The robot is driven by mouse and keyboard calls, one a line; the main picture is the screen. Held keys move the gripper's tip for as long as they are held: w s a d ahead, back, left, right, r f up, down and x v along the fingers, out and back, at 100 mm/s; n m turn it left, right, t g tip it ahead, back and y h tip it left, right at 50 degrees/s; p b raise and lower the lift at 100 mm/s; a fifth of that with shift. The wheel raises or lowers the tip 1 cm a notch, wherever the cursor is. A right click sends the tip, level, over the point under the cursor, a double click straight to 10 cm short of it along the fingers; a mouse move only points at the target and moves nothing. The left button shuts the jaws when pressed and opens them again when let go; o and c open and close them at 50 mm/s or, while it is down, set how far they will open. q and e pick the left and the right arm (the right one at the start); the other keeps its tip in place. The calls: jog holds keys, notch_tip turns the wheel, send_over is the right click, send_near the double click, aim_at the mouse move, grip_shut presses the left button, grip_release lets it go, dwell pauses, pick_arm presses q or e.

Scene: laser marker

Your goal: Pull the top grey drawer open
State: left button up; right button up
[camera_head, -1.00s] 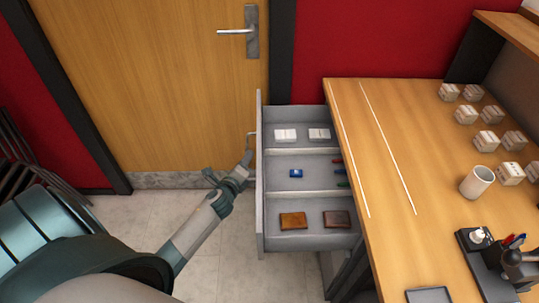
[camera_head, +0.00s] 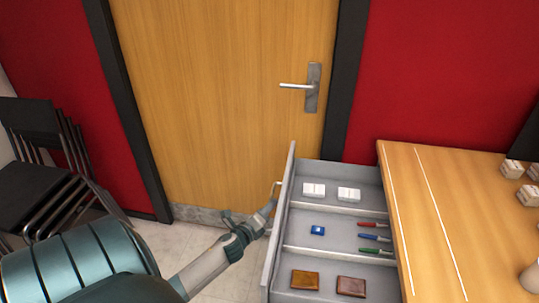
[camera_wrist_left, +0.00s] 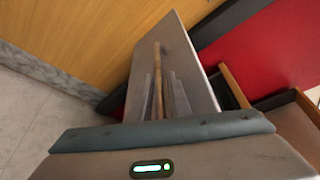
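The top grey drawer (camera_head: 331,207) stands pulled out from the left side of the wooden desk, its compartments showing. Its front panel (camera_head: 279,222) faces left and carries a thin handle (camera_head: 275,188). My left gripper (camera_head: 268,210) reaches in from the lower left to this handle. In the left wrist view the handle bar (camera_wrist_left: 157,62) runs between the two narrow fingers of my left gripper (camera_wrist_left: 161,98), which appear closed around it. The contact itself is small and partly hidden. My right gripper is not in view.
The drawer holds white boxes (camera_head: 331,191), a blue item (camera_head: 317,230), several pens (camera_head: 373,238) and two wallets (camera_head: 327,283). The desk (camera_head: 440,230) is at the right. A door (camera_head: 225,100) is behind. Stacked chairs (camera_head: 40,165) stand at the left. Some floor is clear between.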

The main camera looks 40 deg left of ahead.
pick_arm(q)
jog(key=shift+s, duration=0.1)
